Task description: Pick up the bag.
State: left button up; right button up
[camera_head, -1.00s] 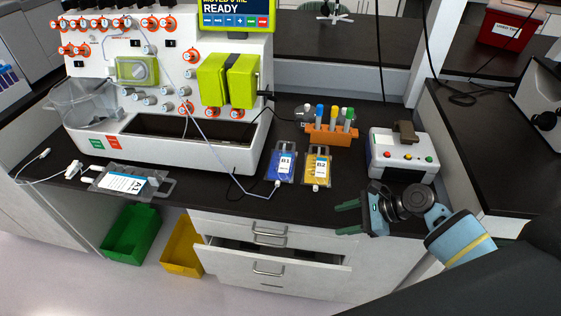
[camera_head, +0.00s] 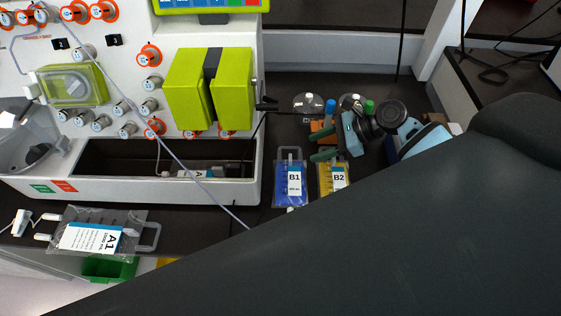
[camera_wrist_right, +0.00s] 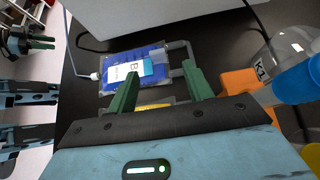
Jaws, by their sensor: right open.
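Three bags lie on the dark counter. The blue bag B1 (camera_head: 291,178) and the yellow bag B2 (camera_head: 333,180) lie side by side, and the clear bag A1 (camera_head: 95,237) lies at the front left. My right gripper (camera_head: 317,145) is open and empty, over the far end of B1 and B2. In the right wrist view its green fingers (camera_wrist_right: 159,76) point toward blue B1 (camera_wrist_right: 135,62). Yellow B2 (camera_wrist_right: 155,107) is mostly hidden behind the gripper there. Another gripper with green fingers, apparently my left (camera_wrist_right: 42,42), shows at the upper left; its opening is unclear.
The white cell processor (camera_head: 215,105) with its open tray stands left of B1. An orange tube rack (camera_head: 321,131) is close to the right gripper and partly hidden by it. A clear round container (camera_wrist_right: 285,48) is right of the fingers. Thin tubing (camera_head: 190,172) runs across the machine's front.

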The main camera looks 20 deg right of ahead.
aim_at(295, 163)
jog(key=shift+s, duration=0.1)
jog(key=shift+a+f, duration=0.2)
jog(key=shift+a, duration=0.15)
jog(key=shift+x, duration=3.5)
grip_shut()
